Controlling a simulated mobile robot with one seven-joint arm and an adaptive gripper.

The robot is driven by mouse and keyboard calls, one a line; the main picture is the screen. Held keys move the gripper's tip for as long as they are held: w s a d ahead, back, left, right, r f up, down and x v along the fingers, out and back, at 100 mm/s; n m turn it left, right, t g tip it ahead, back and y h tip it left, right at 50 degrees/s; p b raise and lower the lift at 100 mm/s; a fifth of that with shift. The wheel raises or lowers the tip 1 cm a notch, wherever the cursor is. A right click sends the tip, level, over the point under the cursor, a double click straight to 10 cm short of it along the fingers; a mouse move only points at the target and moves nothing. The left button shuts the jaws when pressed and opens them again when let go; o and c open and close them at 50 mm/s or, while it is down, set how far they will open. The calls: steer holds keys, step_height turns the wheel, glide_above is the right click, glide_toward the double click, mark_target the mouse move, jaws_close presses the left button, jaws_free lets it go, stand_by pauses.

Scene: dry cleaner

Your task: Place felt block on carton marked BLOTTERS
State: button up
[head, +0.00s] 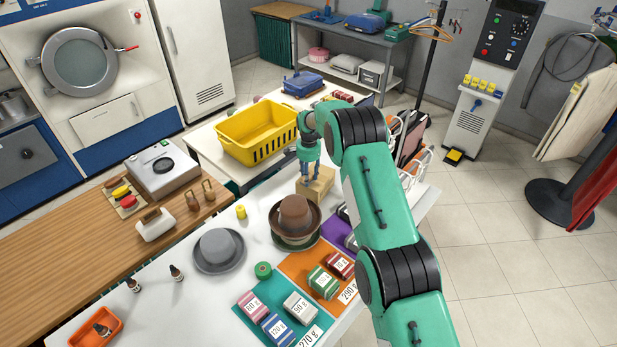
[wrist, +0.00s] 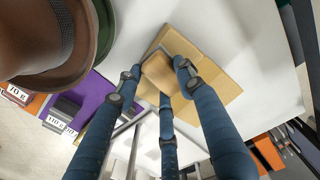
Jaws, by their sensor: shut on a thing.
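My gripper (head: 311,180) points down over a tan carton (head: 322,190) beside the brown hat. In the wrist view the blue fingers of my gripper (wrist: 163,80) are closed around a small tan block (wrist: 158,72), which looks like the felt block. The fingers partly cover it. The tan carton (wrist: 217,88) lies directly below and around it in that view. I cannot tell whether the block touches the carton's top. No marking on the carton is legible.
A brown hat (head: 295,213) stands close in front of the carton, with a grey hat (head: 219,248) farther left. A yellow basket (head: 257,133) is behind. Labelled small boxes sit on coloured mats at the front. White table shows between the grey hat and basket.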

steer(key=shift+f, duration=0.15)
steer(key=o, duration=1.2)
steer(key=shift+c, duration=0.2)
steer(key=shift+r, duration=0.2)
step_height(320, 180, up, 12)
steer(key=shift+r, duration=0.1)
